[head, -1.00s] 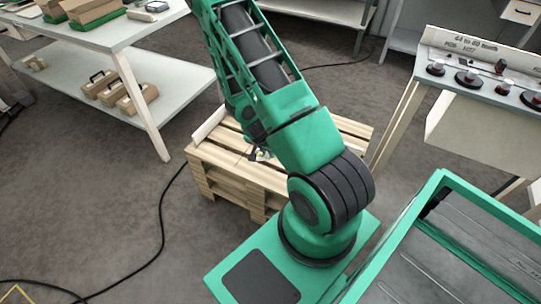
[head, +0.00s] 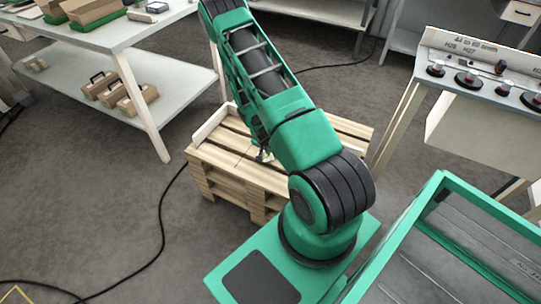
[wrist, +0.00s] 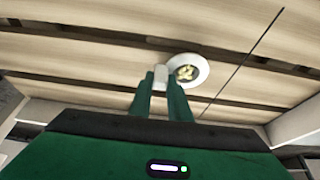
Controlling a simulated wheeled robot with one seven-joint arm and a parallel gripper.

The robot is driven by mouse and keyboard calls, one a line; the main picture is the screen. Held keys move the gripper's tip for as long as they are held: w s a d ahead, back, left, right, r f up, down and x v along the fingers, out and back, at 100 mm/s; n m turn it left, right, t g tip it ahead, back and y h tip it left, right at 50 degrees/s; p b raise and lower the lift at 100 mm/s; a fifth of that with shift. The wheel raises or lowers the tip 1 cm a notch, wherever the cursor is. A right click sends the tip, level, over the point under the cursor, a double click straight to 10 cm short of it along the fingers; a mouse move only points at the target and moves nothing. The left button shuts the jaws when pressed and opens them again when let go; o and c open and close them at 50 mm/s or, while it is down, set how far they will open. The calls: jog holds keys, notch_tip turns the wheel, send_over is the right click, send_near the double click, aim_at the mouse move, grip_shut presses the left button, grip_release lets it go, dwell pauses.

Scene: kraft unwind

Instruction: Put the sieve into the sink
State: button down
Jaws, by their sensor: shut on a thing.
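My gripper (wrist: 161,82) shows in the wrist view with its two green fingers close together, shut on a small white piece that looks like the handle of the sieve (wrist: 203,71). The sieve appears as a white round rim with a yellowish, mottled middle, just right of the fingertips. It is over or against the wooden slats; whether it touches them I cannot tell. In the head view the gripper end is mostly hidden behind my green arm, with a small pale bit showing above the pallet (head: 215,158). I cannot make out a sink.
A white table (head: 105,38) with a lower shelf of brown boxes (head: 104,88) stands at the left. A workbench with dark knobs (head: 466,76) stands at the right. A black cable (head: 163,212) lies on the open grey floor left of the pallet.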

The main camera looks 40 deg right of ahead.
jog(key=shift+f, duration=0.1)
jog(key=c, duration=1.7)
grip_release()
jog(key=shift+o, duration=0.2)
